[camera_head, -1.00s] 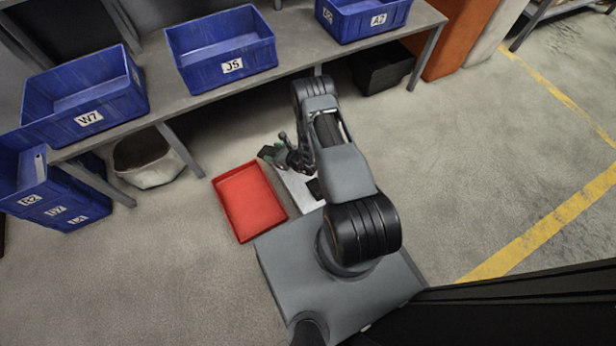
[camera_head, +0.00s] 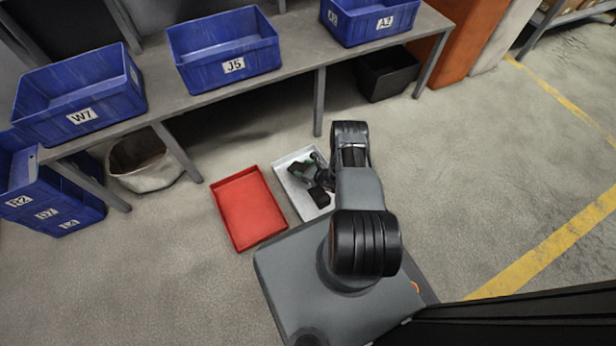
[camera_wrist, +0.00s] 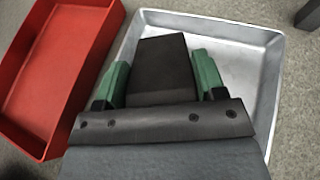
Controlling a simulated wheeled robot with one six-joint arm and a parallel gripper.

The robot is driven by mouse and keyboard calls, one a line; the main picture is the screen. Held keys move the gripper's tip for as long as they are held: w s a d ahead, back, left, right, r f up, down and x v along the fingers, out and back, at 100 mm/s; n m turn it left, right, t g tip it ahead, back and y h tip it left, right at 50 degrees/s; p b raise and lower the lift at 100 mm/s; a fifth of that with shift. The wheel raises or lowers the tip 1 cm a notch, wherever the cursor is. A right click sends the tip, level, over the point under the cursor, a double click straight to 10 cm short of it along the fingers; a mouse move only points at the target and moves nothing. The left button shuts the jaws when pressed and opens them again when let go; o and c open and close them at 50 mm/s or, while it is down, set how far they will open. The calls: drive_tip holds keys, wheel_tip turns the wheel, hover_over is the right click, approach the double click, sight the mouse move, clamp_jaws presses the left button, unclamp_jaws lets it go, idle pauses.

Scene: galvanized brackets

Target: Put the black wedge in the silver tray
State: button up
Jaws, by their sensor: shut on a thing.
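My gripper (camera_head: 306,172) is shut on the black wedge (camera_wrist: 162,68), which sits between its two green fingers in the wrist view. In the head view the wedge (camera_head: 296,169) is small and dark against the tray. The silver tray (camera_head: 297,203) lies on the floor, and the gripper with the wedge is over its inside. In the wrist view the tray (camera_wrist: 240,62) spreads behind and to the right of the wedge. I cannot tell whether the wedge touches the tray's bottom. A dark shape near the tray's near end is partly covered by my arm.
A red tray (camera_head: 249,207) stands just left of the silver tray. Blue bins (camera_head: 222,50) sit on a grey bench (camera_head: 300,62) behind. A whitish container (camera_head: 146,165) and a black bin (camera_head: 385,75) are under the bench. The floor on the right is clear.

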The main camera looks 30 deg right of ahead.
drive_tip(key=shift+w+d+f+b, duration=0.15)
drive_tip(key=shift+d+f+b, duration=0.15)
drive_tip(key=shift+d+f, duration=0.25)
drive_tip(key=shift+w+d+f+b, duration=0.15)
drive_tip(key=shift+d+f+b, duration=0.15)
drive_tip(key=shift+d+f, duration=0.25)
drive_tip(key=shift+w+d+f+b, duration=0.15)
drive_tip(key=shift+f+b, duration=0.9)
drive_tip(key=shift+f, duration=0.75)
drive_tip(key=shift+f, duration=0.2)
drive_tip(key=o, duration=1.2)
